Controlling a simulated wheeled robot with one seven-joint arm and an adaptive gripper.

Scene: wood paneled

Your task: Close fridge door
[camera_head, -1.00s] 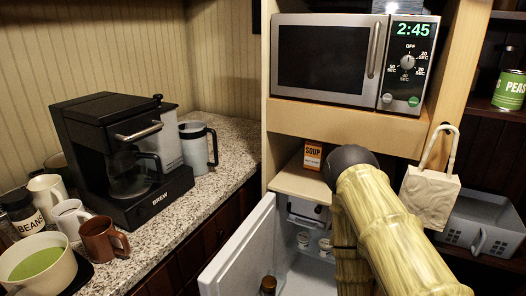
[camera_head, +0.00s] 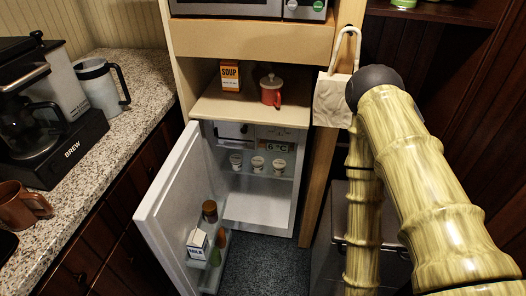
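The fridge (camera_head: 262,212) stands low under a wooden shelf, and its inside is in view. Its door (camera_head: 172,206) is hinged on the left and stands wide open toward me. The door's inner shelves hold a milk carton (camera_head: 197,243) and bottles. Several small cups (camera_head: 257,164) stand on a shelf inside the fridge. My arm, with a bamboo-like surface, comes in from the right side. Its lower part hangs down right of the fridge, apart from the door. My gripper is not in view.
A granite counter (camera_head: 118,137) with a coffee maker (camera_head: 45,120) and a pitcher (camera_head: 100,85) runs along the left, near the open door. Carpet floor (camera_head: 258,262) is clear before the fridge.

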